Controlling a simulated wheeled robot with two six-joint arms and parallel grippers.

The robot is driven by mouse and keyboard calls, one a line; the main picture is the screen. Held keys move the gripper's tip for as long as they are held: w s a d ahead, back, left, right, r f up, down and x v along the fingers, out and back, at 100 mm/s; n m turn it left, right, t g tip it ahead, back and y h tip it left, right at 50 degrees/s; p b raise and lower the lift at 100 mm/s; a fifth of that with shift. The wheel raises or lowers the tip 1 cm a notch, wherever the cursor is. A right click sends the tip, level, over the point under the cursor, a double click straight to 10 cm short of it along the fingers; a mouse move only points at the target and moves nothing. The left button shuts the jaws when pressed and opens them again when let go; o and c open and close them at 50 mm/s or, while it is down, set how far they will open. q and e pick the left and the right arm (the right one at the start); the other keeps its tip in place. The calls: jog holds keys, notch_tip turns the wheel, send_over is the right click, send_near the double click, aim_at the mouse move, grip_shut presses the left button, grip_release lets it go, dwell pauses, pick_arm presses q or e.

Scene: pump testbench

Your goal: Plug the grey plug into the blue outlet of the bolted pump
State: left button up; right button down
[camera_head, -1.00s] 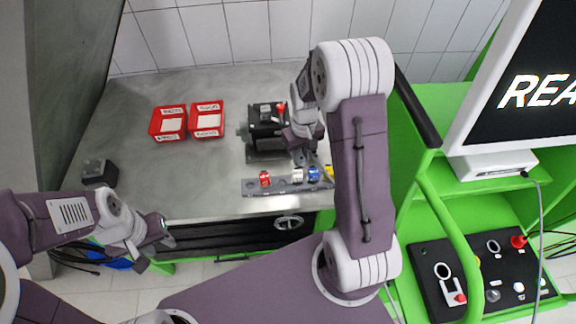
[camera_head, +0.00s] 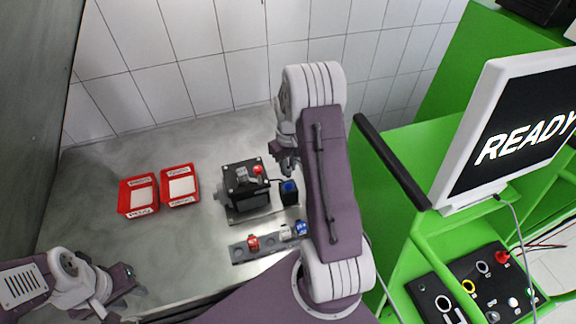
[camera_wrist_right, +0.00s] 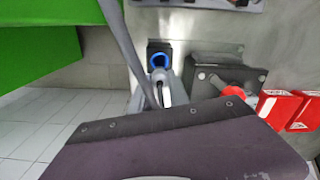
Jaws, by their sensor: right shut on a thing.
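The pump (camera_head: 245,190) is a dark block on a plate on the bench, with red and grey fittings on top. The blue outlet (camera_head: 289,187) tops a small dark block at its right; the wrist view shows its blue ring (camera_wrist_right: 159,61). My right gripper (camera_head: 287,163) is shut just behind and above the blue outlet. In the wrist view it (camera_wrist_right: 162,86) is close to the ring, with a grey piece, apparently the grey plug, between its fingers. Whether that piece touches the ring is unclear. My left gripper (camera_head: 124,286) is open and empty near the bench's front left.
A grey rack (camera_head: 240,256) in front of the pump carries red (camera_head: 253,242), white (camera_head: 285,232) and blue (camera_head: 301,228) fittings. Two red trays (camera_head: 138,208) lie left of the pump. The green frame (camera_head: 395,240) with the READY monitor (camera_head: 520,125) stands right.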

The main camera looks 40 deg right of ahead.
aim_at(288, 176)
notch_tip(288, 176, down, 4)
jog(key=b, duration=0.2)
jog(key=shift+w+b, duration=0.1)
jog(key=shift+b, duration=0.25)
jog(key=shift+s+f+b, duration=0.25)
jog(key=shift+f+b, duration=0.15)
jog(key=shift+f, duration=0.4)
jog(key=shift+w, duration=0.2)
jog(key=shift+s, duration=0.15)
jog(key=shift+f+b, duration=0.6)
jog(key=shift+f, duration=0.5)
